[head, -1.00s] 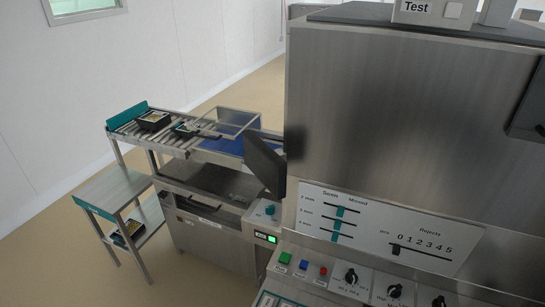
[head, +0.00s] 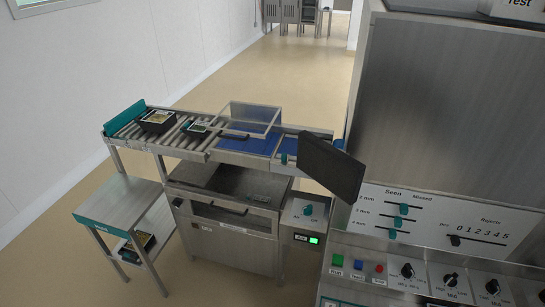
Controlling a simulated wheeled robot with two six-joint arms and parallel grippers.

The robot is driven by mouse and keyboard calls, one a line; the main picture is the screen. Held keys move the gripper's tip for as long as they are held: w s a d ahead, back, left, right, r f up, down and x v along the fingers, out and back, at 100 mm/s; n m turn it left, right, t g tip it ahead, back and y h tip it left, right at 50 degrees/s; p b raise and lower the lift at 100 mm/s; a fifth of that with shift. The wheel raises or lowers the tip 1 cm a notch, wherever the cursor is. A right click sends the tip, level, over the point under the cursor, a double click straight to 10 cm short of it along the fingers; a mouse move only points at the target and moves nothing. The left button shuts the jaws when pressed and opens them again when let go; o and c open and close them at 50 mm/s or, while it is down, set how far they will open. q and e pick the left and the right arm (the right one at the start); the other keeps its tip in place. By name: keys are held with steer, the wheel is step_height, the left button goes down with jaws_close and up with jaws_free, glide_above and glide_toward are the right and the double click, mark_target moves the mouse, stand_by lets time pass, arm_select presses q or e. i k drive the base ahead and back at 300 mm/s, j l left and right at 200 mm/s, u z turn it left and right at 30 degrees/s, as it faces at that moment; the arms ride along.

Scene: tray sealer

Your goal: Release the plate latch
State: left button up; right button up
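Neither of my grippers shows in the head view. The steel tray sealer (head: 258,250) stands left of centre, below a roller conveyor. It has a flat top with a small fitting (head: 258,197) near its right side and a dark bar handle (head: 233,209) at its front. I cannot make out which part is the plate latch. A control box (head: 305,213) with a teal knob (head: 308,210) and a lit green display (head: 314,240) is at the sealer's right.
The roller conveyor (head: 178,141) carries black trays (head: 157,122) and a clear guard (head: 250,117). A dark panel (head: 333,168) juts out beside the big steel cabinet (head: 445,110). A side table (head: 118,203) stands left. Floor (head: 60,250) at the front left is clear.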

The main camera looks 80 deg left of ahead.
mark_target(285, 157)
steer(key=u, duration=2.5)
steer(key=k, duration=0.65)
steer(key=z, duration=1.25)
steer(key=i+j, duration=0.1)
steer(key=j, duration=0.35)
steer(key=i+j, duration=0.15)
steer(key=j, duration=0.35)
steer(key=i+j, duration=0.1)
steer(key=j, duration=0.35)
steer(key=i+j, duration=0.15)
steer(key=j, duration=0.3)
steer(key=i+j, duration=0.1)
steer(key=j, duration=0.35)
steer(key=i+j, duration=0.15)
steer(key=j, duration=0.35)
steer(key=i+j, duration=0.1)
steer(key=j, duration=0.35)
steer(key=i+j, duration=0.15)
steer(key=j, duration=0.3)
